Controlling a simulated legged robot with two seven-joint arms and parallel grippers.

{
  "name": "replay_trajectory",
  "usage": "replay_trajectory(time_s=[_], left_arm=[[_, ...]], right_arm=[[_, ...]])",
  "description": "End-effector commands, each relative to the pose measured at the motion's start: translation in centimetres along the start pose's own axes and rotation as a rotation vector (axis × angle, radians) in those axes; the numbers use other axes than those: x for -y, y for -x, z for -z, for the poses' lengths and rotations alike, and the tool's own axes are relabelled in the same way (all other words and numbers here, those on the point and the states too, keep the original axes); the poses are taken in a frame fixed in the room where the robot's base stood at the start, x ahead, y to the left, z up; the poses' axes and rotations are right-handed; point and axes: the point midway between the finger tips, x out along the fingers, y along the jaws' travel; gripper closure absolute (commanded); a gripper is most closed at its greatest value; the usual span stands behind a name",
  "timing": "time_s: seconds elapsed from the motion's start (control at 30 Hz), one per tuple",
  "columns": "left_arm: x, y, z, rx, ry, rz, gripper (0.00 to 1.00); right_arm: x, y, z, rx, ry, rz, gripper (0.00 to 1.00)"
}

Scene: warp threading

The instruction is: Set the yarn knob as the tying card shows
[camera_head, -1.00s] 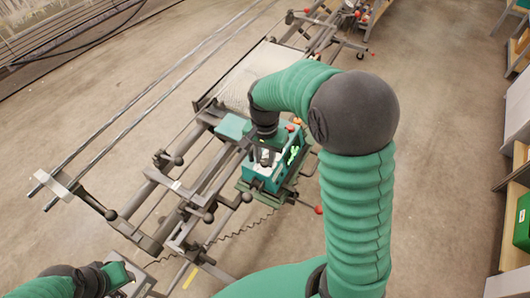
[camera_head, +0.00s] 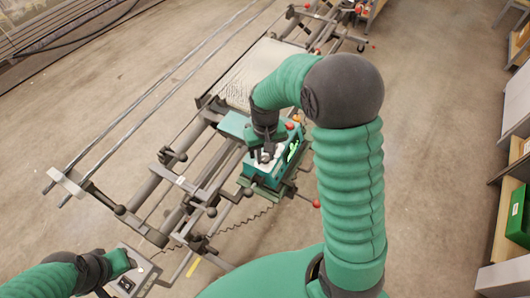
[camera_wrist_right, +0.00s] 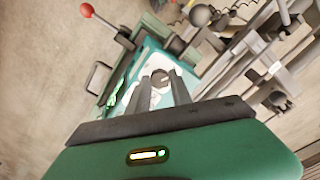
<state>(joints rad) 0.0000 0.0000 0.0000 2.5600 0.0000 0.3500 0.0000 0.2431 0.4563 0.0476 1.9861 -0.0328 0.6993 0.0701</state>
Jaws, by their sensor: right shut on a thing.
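The teal knotting machine (camera_head: 262,180) sits on the frame in the middle of the head view. In the right wrist view its pale top panel (camera_wrist_right: 127,96) carries a dark round knob (camera_wrist_right: 161,77), which I take as the yarn knob. My right gripper (camera_head: 265,156) reaches down over this panel. Its two dark fingers (camera_wrist_right: 160,84) are shut on the knob, one on each side. The knob's marks are too small or covered to read. I cannot pick out the tying card. My left gripper (camera_head: 126,262) is at the lower left, its fingers not clear.
A grey control box (camera_head: 130,284) lies beside my left gripper. Long rails and dark clamps of the warp frame (camera_head: 190,185) run along the left. A red-ended lever (camera_wrist_right: 87,11) sticks out from the machine. Shelves (camera_head: 510,215) stand at right; the floor between is clear.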

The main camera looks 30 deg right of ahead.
Motion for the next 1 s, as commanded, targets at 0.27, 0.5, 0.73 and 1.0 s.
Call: replay_trajectory(time_s=[0.27, 0.5, 0.73, 1.0], left_arm=[[0.0, 0.16, 0.04, 0.0, 0.0, 0.0, 0.64], [0.0, 0.15, 0.03, 0.0, 0.0, 0.0, 0.64], [0.0, 0.14, 0.03, 0.0, 0.0, 0.0, 0.64], [0.0, 0.15, 0.03, 0.0, 0.0, 0.0, 0.64]], right_arm=[[0.01, 0.0, 0.02, -0.001, 0.028, 0.0, 1.0], [0.01, -0.02, 0.01, -0.001, 0.028, 0.0, 1.0], [0.01, -0.02, 0.0, 0.0, 0.027, 0.0, 0.52], [0.0, 0.07, 0.0, 0.0, 0.026, 0.0, 0.52]])
